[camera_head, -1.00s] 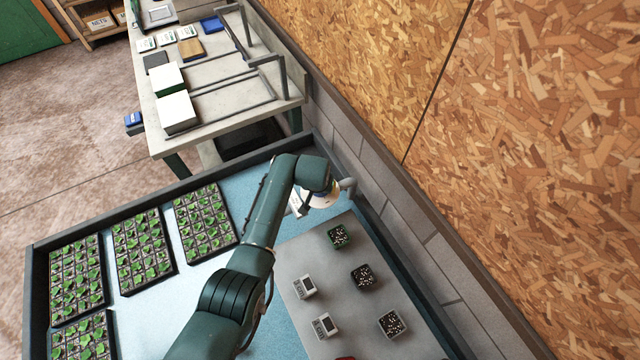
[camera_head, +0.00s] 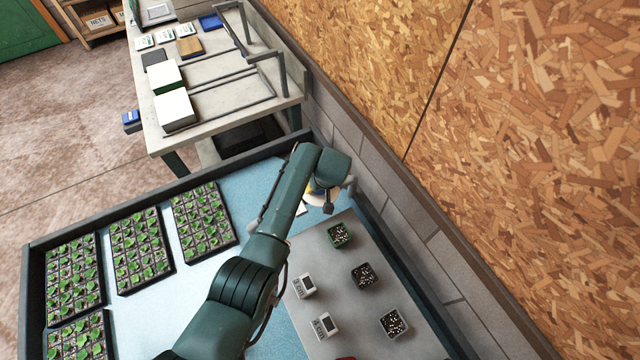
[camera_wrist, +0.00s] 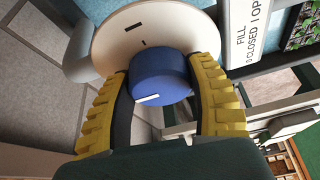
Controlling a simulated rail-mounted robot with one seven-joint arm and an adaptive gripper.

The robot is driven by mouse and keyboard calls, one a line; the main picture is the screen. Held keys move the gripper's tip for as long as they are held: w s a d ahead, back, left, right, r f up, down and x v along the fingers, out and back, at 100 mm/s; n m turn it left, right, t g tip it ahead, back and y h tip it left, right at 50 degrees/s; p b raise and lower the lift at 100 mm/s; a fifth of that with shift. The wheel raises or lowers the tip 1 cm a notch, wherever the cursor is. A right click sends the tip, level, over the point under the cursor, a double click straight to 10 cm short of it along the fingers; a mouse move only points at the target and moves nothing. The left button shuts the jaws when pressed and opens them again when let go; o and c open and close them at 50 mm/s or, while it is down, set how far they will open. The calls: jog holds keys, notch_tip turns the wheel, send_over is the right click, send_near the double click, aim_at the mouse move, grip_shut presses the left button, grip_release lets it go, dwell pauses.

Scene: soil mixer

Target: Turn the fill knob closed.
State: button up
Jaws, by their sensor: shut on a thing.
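The blue fill knob (camera_wrist: 160,76) sits on a round cream dial plate (camera_wrist: 112,40) in the wrist view. A short white line marks the knob's near side, at the lower left of its face. Two dark marks show on the plate. My gripper (camera_wrist: 162,92) has its yellow ribbed fingers on both sides of the knob, shut on it. A white label (camera_wrist: 250,35) beside the plate reads FILL, 0 CLOSED and what looks like 1 OPEN, partly cut off. In the head view my gripper (camera_head: 322,203) is at the bench's far end, and my wrist hides the knob.
Seedling trays (camera_head: 142,250) stand on the left of the blue bench. A grey panel (camera_head: 318,262) with several small pots and two small displays lies right of my arm. A block wall (camera_head: 395,220) runs close along the right. A second table (camera_head: 215,125) stands behind.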

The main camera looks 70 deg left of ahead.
jog(key=o, duration=1.2)
jog(key=shift+d+r, duration=0.1)
jog(key=shift+r, duration=0.25)
jog(key=v, duration=1.1)
jog(key=shift+r, duration=0.15)
jog(key=shift+d, duration=0.1)
